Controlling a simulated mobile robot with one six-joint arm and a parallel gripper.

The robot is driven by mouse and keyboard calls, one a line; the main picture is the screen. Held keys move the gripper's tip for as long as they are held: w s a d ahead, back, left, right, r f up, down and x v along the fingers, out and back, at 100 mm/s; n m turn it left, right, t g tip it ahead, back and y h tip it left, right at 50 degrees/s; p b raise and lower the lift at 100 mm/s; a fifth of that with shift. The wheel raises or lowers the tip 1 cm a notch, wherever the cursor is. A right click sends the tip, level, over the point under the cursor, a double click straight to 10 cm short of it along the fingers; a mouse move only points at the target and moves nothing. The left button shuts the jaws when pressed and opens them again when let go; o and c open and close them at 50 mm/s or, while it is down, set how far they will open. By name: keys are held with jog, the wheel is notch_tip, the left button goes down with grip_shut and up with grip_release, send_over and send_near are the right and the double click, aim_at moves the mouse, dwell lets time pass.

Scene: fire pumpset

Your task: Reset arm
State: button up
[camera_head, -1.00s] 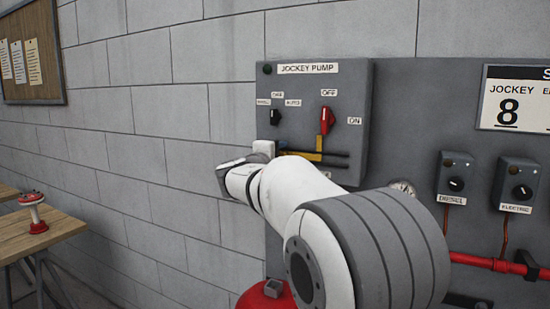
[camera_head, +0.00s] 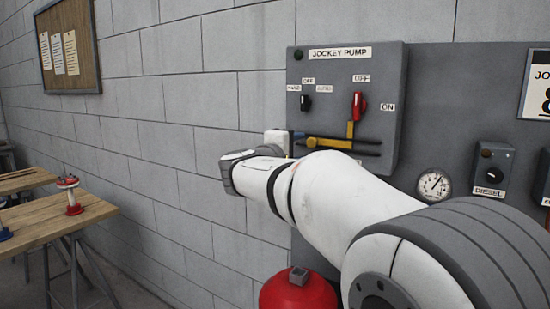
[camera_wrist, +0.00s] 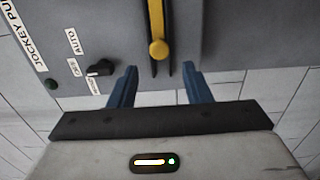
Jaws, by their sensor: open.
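My gripper (camera_wrist: 160,72) is open, with its two blue fingers apart and empty. In the wrist view the yellow handle (camera_wrist: 158,28) of the jockey pump panel points into the gap, its rounded end just beyond the fingertips. No contact shows. In the head view my white arm reaches across to the panel (camera_head: 385,75), and the gripper end is beside the lower left of the panel, partly hidden by the wrist. The small black selector switch (camera_wrist: 101,68) is left of the fingers in the wrist view.
A gauge (camera_head: 434,184) and the diesel switch box (camera_head: 492,168) are right of the panel. A red rounded vessel (camera_head: 298,292) stands below my arm. A wooden table (camera_head: 95,209) with a red-and-white part (camera_head: 69,194) is at left. The wall between is clear.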

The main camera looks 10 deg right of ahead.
jog(key=s+d+f+m+g+y, duration=0.2)
jog(key=s+f+g, duration=0.1)
jog(key=s+f, duration=0.45)
jog(key=s+d+f+m+g+y, duration=0.1)
jog(key=s+f+m+g+y, duration=0.2)
jog(key=s+f, duration=0.45)
jog(key=s+a+f+m+g+y, duration=0.2)
jog(key=s+a+f+y, duration=0.2)
jog(key=s+f, duration=0.4)
jog(key=s+a+f+m+g+y, duration=0.2)
jog(key=s+a+f+y, duration=0.1)
jog(key=s+a+f, duration=0.2)
notch_tip(320, 180, down, 3)
jog(key=s, duration=0.2)
jog(key=shift+s+a+f+y, duration=0.15)
jog(key=shift+s+y, duration=0.2)
jog(key=shift+y, duration=0.05)
jog(key=shift+c, duration=0.3)
